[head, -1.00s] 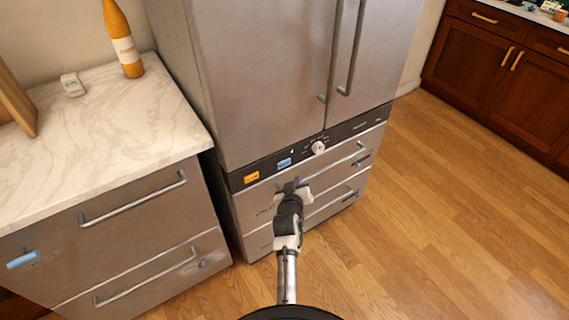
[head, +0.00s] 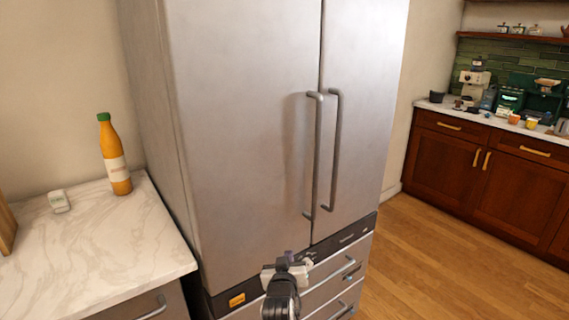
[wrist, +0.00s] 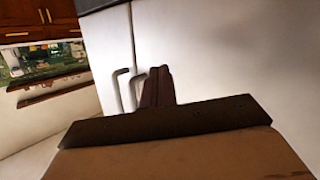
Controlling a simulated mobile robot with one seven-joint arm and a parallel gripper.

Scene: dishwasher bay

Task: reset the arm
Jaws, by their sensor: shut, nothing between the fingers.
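My gripper (head: 284,265) shows at the bottom centre of the head view, in front of the lower part of the tall steel fridge (head: 245,130). Its fingers are shut and empty. In the wrist view the dark closed fingers (wrist: 157,88) point toward the pale fridge doors (wrist: 220,60). The head view does not show clearly how far the fingers are from the fridge front. Most of my arm is below the frame.
Two long door handles (head: 316,155) stick out above my gripper, with drawers (head: 340,268) below. A marble counter (head: 95,255) at left holds an orange bottle (head: 115,160) and a small white box (head: 59,201). Open wood floor (head: 440,265) lies to the right, before brown cabinets (head: 460,160).

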